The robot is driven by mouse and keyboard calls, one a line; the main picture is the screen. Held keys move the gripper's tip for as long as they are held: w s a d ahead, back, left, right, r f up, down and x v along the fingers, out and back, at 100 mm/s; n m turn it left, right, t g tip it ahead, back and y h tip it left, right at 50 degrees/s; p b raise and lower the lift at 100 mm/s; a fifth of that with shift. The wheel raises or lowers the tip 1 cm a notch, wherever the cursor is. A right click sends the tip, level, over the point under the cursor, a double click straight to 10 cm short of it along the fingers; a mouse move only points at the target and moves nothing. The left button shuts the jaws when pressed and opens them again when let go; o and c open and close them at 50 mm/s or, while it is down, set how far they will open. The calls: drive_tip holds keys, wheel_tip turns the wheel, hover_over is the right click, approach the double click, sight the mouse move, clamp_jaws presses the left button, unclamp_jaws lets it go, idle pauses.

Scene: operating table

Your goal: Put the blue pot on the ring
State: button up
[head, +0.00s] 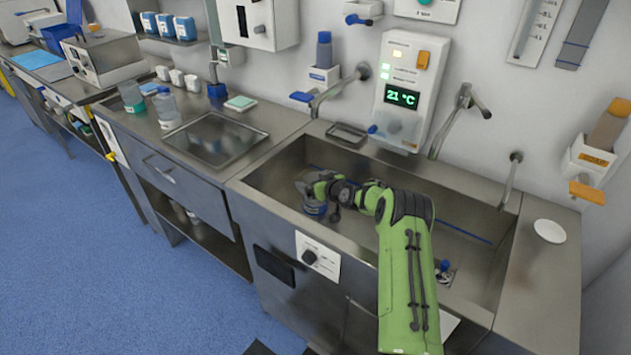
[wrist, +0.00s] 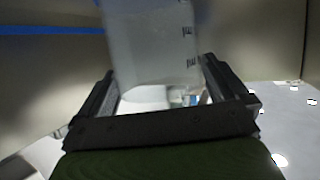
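My gripper (head: 312,196) is low inside the left part of the steel sink (head: 470,213). In the wrist view my gripper (wrist: 160,90) has a finger on each side of a pale, see-through container (wrist: 152,45) with dark volume marks; it fills the gap and looks held. In the head view a bit of blue (head: 315,211) shows just under my gripper; I cannot tell whether it belongs to that container. A small blue pot-like thing (head: 217,90) stands by the tap on the left counter. I cannot make out a ring for certain.
A wire frame (head: 347,134) lies at the sink's back edge. Taps (head: 460,115) overhang the sink. A small blue object (head: 442,266) is near the sink's front, beside my arm. A white disc (head: 550,231) lies on the right counter. Bottles (head: 165,106) and white cups stand at left.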

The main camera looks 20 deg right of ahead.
drive_tip(key=shift+r, duration=0.25)
drive_tip(key=shift+s+d+r+p, duration=0.1)
drive_tip(key=shift+s+r+p, duration=0.15)
drive_tip(key=shift+p, duration=0.2)
drive_tip(key=v, duration=1.1)
drive_tip(key=s+a+r+n+g, duration=0.2)
drive_tip(key=s+a+r+g, duration=0.3)
drive_tip(key=s+a+r, duration=0.9)
drive_tip(key=s+a+r+m+g+h, duration=0.1)
drive_tip(key=s+r+m, duration=0.1)
drive_tip(key=s, duration=1.1)
drive_tip(key=s+a+r+m+g+h, duration=0.1)
drive_tip(key=s+r+m, duration=0.1)
drive_tip(key=s, duration=1.1)
drive_tip(key=shift+r+g+h+p, duration=0.2)
drive_tip(key=shift+g+h+p, duration=0.1)
drive_tip(key=shift+g+p, duration=0.1)
